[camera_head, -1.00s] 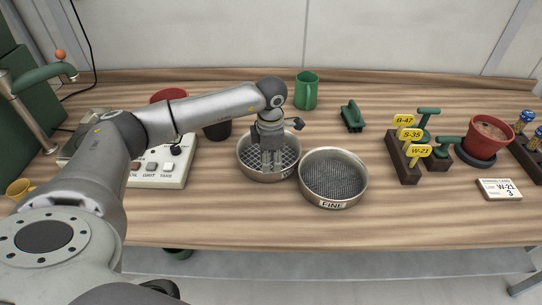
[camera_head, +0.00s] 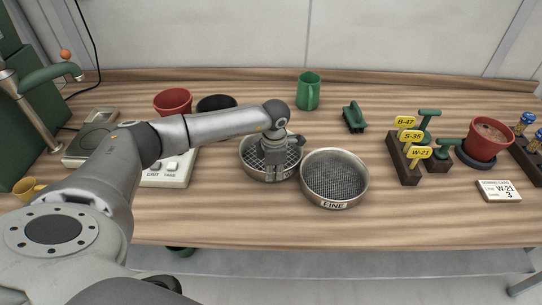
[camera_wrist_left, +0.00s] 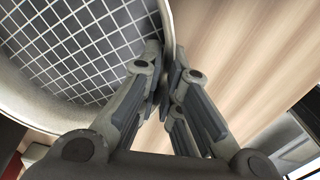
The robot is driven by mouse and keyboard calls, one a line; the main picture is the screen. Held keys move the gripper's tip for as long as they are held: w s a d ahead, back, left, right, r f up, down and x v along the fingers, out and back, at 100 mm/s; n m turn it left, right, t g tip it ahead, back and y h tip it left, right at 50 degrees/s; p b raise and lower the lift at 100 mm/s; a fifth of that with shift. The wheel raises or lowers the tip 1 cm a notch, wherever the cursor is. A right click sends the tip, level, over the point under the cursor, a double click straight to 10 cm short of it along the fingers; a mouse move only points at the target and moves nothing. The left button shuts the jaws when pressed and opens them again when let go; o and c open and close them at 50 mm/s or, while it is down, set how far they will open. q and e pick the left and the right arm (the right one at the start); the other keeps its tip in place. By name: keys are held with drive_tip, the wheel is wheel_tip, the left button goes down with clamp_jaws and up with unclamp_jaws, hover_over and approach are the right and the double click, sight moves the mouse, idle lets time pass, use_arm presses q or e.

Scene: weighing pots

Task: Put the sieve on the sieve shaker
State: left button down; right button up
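The coarse sieve (camera_head: 252,172), a round metal pan with a wide wire grid, stands on the table left of the fine sieve (camera_head: 334,180), whose front label reads FINE. My left gripper (camera_head: 277,178) points down at the coarse sieve's front right rim. In the left wrist view the gripper (camera_wrist_left: 165,75) has one finger inside and one outside the coarse sieve's rim (camera_wrist_left: 167,25); the fingertips are close together with the wall between them. The grid (camera_wrist_left: 75,45) is empty. I cannot clearly identify a sieve shaker. My right gripper is not in view.
A grey device with a round plate (camera_head: 97,140) and a white button panel (camera_head: 177,172) stand left, partly behind my arm. A red pot (camera_head: 173,100), dark round item (camera_head: 216,103) and green mug (camera_head: 308,91) are behind. A tag rack (camera_head: 404,160) stands right.

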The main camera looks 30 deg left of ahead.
use_arm(q)
drive_tip(key=shift+r, duration=0.1)
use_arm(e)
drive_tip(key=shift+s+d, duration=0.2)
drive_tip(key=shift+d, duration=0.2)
use_arm(q)
drive_tip(key=shift+r+b, duration=0.3)
drive_tip(key=shift+r, duration=0.15)
drive_tip(key=shift+d+r+b, duration=0.2)
drive_tip(key=shift+r+b, duration=0.15)
drive_tip(key=shift+r, duration=0.9)
drive_tip(key=s+d+r+b, duration=0.2)
drive_tip(key=s+d+r, duration=0.7)
drive_tip(key=d, duration=0.1)
drive_tip(key=shift+d+r, duration=0.2)
drive_tip(key=shift+r, duration=0.05)
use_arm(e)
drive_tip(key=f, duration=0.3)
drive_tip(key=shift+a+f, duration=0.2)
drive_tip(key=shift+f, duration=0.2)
